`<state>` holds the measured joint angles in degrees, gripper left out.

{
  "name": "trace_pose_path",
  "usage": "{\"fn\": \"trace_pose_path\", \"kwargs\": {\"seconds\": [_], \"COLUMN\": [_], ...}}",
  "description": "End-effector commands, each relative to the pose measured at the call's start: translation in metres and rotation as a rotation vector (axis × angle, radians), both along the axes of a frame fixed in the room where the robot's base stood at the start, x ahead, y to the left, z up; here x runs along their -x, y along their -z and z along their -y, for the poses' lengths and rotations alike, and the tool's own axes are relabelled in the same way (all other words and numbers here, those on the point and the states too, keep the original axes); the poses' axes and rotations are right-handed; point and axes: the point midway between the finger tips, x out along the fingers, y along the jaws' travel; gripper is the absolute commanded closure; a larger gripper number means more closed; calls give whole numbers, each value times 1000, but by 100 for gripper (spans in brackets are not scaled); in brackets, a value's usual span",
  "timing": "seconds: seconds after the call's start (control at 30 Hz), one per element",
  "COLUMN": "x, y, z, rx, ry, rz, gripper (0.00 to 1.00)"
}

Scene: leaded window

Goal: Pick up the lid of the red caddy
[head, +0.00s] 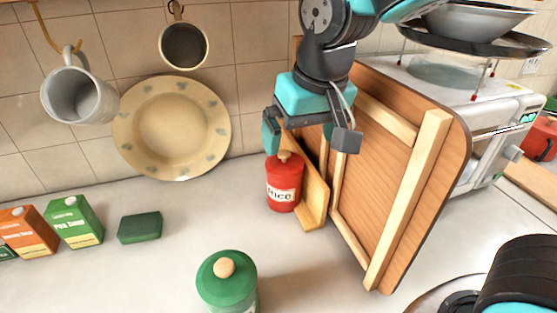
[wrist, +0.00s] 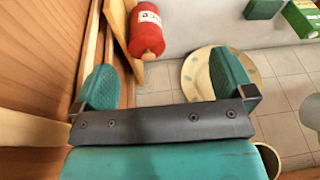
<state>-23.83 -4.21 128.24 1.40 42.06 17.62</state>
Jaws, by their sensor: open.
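The red caddy (head: 284,192), labelled RICE, stands on the counter against a wooden board. Its red lid (head: 276,166) is on top, with a round wooden knob (head: 284,156). My gripper (head: 308,140) is open and empty, above and slightly right of the lid; its left finger is close to the knob in the picture. In the wrist view the caddy (wrist: 145,28) lies ahead of and between the open fingers, with its lid end (wrist: 148,48) towards my gripper. I cannot tell whether any finger touches it.
Wooden boards (head: 440,190) lean close on the right, beside a white oven (head: 520,115). A green caddy (head: 226,290) stands in front. A plate (head: 172,128), mugs and the tiled wall are behind.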

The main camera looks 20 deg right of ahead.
Motion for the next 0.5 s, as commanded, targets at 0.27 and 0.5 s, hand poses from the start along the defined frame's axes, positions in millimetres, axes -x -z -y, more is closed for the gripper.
{"fn": "trace_pose_path", "kwargs": {"seconds": [0.27, 0.5], "x": [-83, -100], "y": [-7, 15], "z": [-2, 5], "rx": [82, 92], "ry": [445, 499], "rz": [157, 173], "gripper": [0, 0]}}
